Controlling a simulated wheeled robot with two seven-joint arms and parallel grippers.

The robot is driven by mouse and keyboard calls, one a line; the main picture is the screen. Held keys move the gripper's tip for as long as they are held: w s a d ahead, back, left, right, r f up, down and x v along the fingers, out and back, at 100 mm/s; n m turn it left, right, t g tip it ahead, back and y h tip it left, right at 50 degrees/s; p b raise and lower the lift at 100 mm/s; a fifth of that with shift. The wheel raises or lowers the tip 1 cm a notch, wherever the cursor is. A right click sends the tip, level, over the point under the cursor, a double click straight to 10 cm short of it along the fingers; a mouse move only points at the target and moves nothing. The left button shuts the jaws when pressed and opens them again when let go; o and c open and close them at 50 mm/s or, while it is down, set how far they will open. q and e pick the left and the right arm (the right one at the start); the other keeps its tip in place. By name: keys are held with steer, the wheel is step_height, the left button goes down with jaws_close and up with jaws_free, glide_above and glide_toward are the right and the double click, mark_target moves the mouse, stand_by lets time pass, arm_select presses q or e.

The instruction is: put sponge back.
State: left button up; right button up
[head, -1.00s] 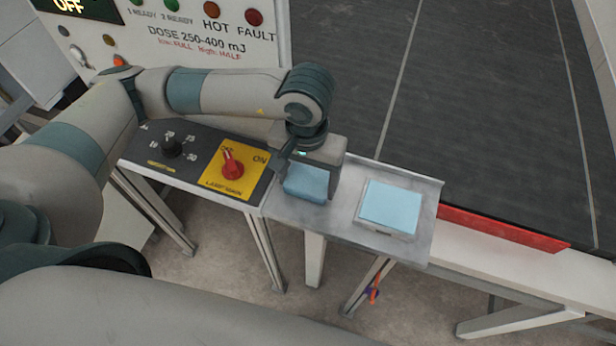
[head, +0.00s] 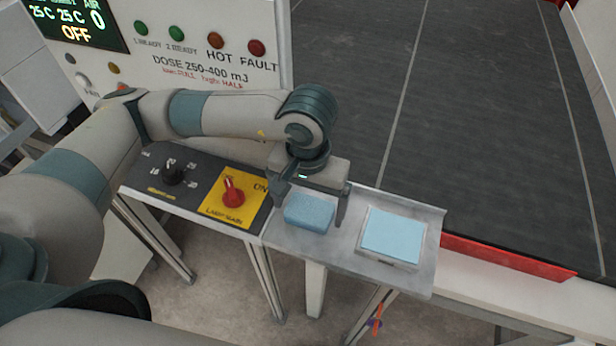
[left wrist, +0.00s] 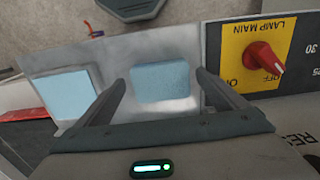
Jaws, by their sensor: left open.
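The blue sponge (head: 309,212) rests on the grey metal tray (head: 335,238), left of the flat light-blue pad. My left gripper (head: 313,208) is open around the sponge, with one finger on each side and a gap to it. In the left wrist view the sponge (left wrist: 160,82) lies between and beyond the two spread fingers of the gripper (left wrist: 158,88). My right gripper is not seen.
A light-blue pad (head: 392,235) in a pale holder sits on the tray's right part. Left of the tray is a panel with a red lamp switch (head: 233,191) on yellow and a black knob (head: 172,172). A dark conveyor belt (head: 480,110) lies behind.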

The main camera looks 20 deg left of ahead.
mark_target(309, 213)
arm_select(q)
step_height(309, 213, up, 10)
steer(key=b, duration=0.4)
steer(key=shift+r+b, duration=0.25)
steer(key=shift+b, duration=0.05)
steer(key=shift+s+d, duration=0.1)
